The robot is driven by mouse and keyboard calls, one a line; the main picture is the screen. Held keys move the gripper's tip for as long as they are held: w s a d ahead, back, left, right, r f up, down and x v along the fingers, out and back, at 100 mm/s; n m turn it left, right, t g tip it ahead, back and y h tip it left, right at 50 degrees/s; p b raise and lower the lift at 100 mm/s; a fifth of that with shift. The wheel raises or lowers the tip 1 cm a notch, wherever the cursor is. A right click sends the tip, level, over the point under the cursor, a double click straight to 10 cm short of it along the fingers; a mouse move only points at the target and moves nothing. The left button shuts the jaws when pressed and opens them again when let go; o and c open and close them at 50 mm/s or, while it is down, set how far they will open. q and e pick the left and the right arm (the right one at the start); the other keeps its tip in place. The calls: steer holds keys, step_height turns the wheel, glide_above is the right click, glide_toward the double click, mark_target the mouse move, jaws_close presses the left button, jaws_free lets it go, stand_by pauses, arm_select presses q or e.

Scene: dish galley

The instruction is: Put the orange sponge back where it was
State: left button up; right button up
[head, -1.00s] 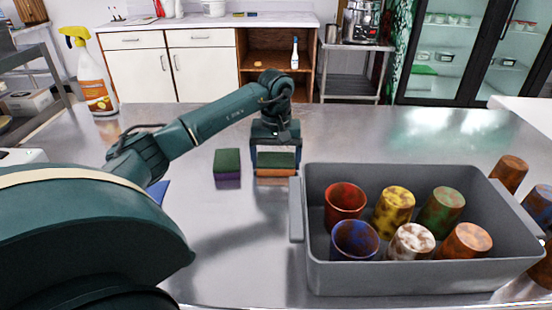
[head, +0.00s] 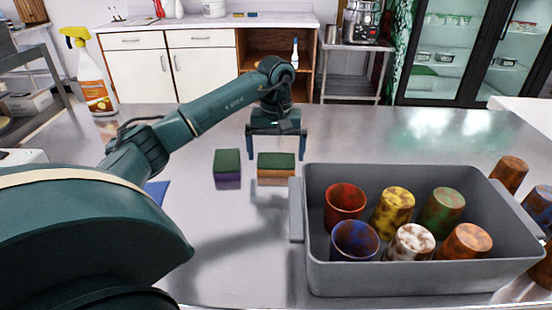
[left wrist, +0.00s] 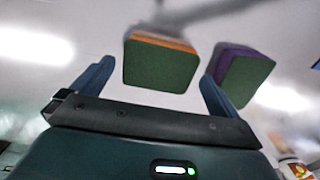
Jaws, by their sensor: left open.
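The orange sponge (head: 276,174) has a green top and lies flat on the steel counter, left of the grey bin. A purple sponge (head: 228,171), also green on top, lies just to its left with a small gap. My left gripper (head: 277,157) is open and empty, just behind and above the orange sponge. In the left wrist view, the orange sponge (left wrist: 160,65) sits beyond and between the open fingertips, and the purple sponge (left wrist: 240,77) is beside the right-hand finger. My right gripper is not in view.
The grey bin (head: 297,225) holds several coloured cups and stands close to the orange sponge's right. More cups (head: 509,174) stand right of the bin. A spray bottle (head: 90,75) stands at the far left. The counter behind the sponges is clear.

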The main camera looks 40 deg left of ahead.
mark_target(275, 161)
arm_select(q)
step_height(275, 161, up, 9)
steer(key=shift+r+p, duration=0.2)
steer(key=shift+p, duration=0.1)
steer(key=shift+s+f, duration=0.1)
stand_by(0.4)
